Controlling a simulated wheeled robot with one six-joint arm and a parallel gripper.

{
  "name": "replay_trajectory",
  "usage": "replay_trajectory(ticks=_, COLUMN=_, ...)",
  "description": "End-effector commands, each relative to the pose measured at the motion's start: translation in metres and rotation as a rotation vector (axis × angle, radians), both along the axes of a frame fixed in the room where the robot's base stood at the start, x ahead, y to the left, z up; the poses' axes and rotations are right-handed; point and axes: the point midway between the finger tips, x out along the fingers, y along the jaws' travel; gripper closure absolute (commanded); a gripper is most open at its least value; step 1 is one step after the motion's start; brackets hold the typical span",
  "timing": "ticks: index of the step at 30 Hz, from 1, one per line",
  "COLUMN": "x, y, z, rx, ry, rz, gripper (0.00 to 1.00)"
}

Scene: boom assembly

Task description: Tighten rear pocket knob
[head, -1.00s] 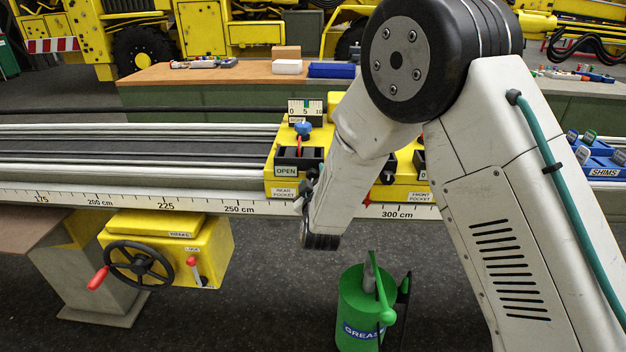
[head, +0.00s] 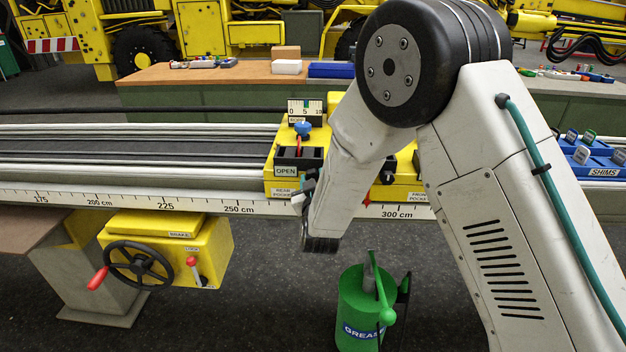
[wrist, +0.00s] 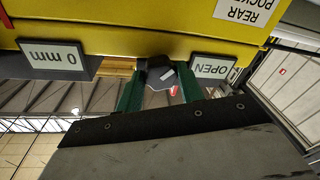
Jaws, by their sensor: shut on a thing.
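The rear pocket is a yellow block (head: 272,160) on the rail in the head view, with an OPEN sign and a REAR POCKET label. In the wrist view its yellow face (wrist: 140,35) fills the upper part, upside down. A dark knob (wrist: 158,72) with a white mark sits under it, between the 0 mm plate (wrist: 52,58) and the OPEN plate (wrist: 212,68). My gripper (wrist: 160,84) has a green finger on each side of this knob and is shut on it. In the head view my forearm hides the knob and most of my gripper (head: 306,188).
A blue knob (head: 302,129) tops the rear block beside a gauge (head: 305,110). The front pocket block (head: 405,178) stands right of my forearm. A green grease can (head: 357,310) stands below on the floor. A brake box (head: 205,250) with handwheel is at lower left.

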Motion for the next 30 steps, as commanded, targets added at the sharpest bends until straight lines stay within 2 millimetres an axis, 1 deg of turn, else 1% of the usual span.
replay_trajectory(ticks=30, x=-0.0008, y=-0.0002, z=-0.0036, rx=0.965, ry=-0.031, rz=-0.001, gripper=0.85)
